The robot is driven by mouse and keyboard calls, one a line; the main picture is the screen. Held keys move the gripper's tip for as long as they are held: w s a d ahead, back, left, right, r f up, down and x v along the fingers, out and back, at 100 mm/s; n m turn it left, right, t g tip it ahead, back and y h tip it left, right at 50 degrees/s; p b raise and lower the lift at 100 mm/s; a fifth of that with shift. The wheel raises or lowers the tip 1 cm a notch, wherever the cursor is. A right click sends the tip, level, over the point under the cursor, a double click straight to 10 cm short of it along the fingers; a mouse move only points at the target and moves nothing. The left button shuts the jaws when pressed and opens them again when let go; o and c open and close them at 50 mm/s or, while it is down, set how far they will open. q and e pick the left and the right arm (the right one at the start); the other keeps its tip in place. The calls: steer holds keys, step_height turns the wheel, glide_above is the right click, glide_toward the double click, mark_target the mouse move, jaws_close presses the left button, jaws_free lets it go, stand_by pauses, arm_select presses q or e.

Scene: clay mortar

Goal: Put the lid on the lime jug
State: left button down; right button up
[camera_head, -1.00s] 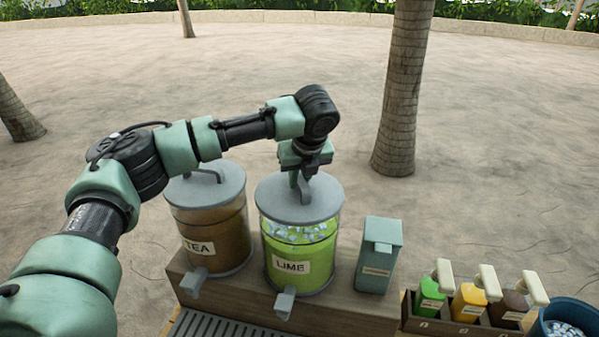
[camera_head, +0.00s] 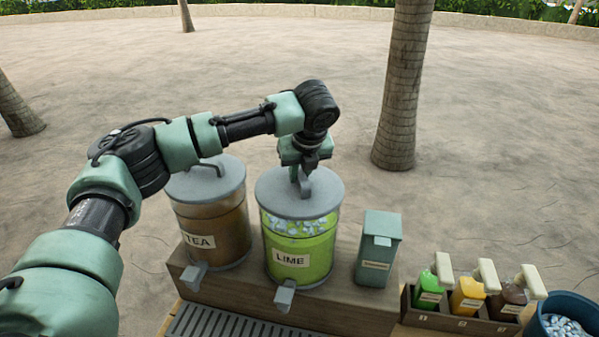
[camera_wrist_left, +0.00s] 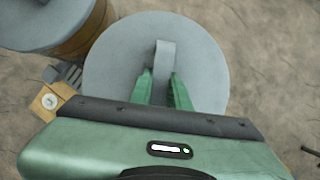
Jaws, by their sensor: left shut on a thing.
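The lime jug (camera_head: 300,255) is a clear cylinder of green drink and ice with a LIME label, standing on a wooden stand. Its grey round lid (camera_head: 322,204) lies level over the jug's top; I cannot tell whether it is fully seated. My left gripper (camera_head: 304,172) points down above the lid, shut on its upright handle. In the left wrist view, the lid (camera_wrist_left: 205,75) lies below the gripper (camera_wrist_left: 160,85), with the handle between the two green fingers. The lid hides the jug in that view. My right gripper is not in view.
The TEA jug (camera_head: 215,235) with its own grey lid stands close on the left. A green-grey box (camera_head: 378,250) stands on the right of the stand (camera_head: 340,310). Several pump bottles (camera_head: 468,298) and a blue ice bucket (camera_head: 565,310) are further right.

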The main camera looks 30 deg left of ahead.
arm_select(q)
steer(key=shift+f, duration=0.3)
steer(key=c, duration=1.3)
jaws_free()
steer(key=shift+o, duration=0.2)
steer(key=o, duration=0.4)
steer(key=shift+o, duration=0.5)
steer(key=shift+r, duration=0.1)
steer(key=shift+r, duration=3.45)
